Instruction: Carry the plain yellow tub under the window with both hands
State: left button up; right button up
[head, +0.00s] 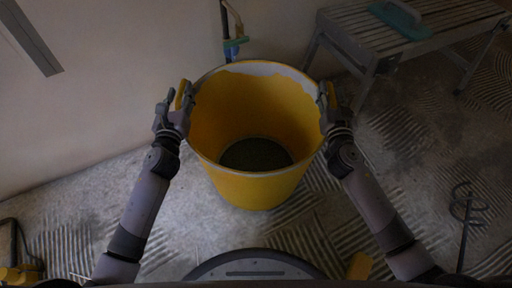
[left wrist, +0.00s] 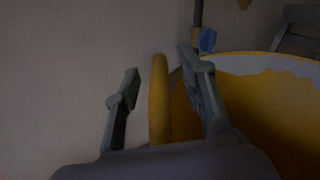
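The yellow tub (head: 245,187) is in front of me in the head view, upright and apparently on the floor. Whitish residue lines its far inner wall and something dark grey lies at its bottom. The tub's wall also shows in the left wrist view (left wrist: 275,110). My left gripper (head: 177,101) is at the tub's left side. In the left wrist view its open fingers stand on either side of a yellow handle (left wrist: 159,100), with gaps showing. My right gripper (head: 329,101) is at the right handle; its fingers are too small and dark to judge. No window is recognisable.
A grey work platform (head: 345,38) with a teal tool (head: 400,17) on it stands at the back right. A blue-handled tool (head: 234,46) leans behind the tub. A dark wire tool (head: 465,215) lies right. A yellow block (head: 359,266) is near my base. Floor at left is mostly clear.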

pick_arm(q)
jog(key=shift+w, duration=0.25)
pick_arm(e)
jog(key=shift+w, duration=0.3)
pick_arm(q)
jog(key=shift+c, duration=0.2)
pick_arm(e)
jog(key=shift+c, duration=0.2)
pick_arm(q)
grip_shut()
pick_arm(e)
grip_shut()
pick_arm(q)
jog(key=shift+w+r, duration=0.1)
jog(key=shift+r, duration=0.25)
pick_arm(e)
jog(key=shift+w+r, duration=0.1)
jog(key=shift+r, duration=0.25)
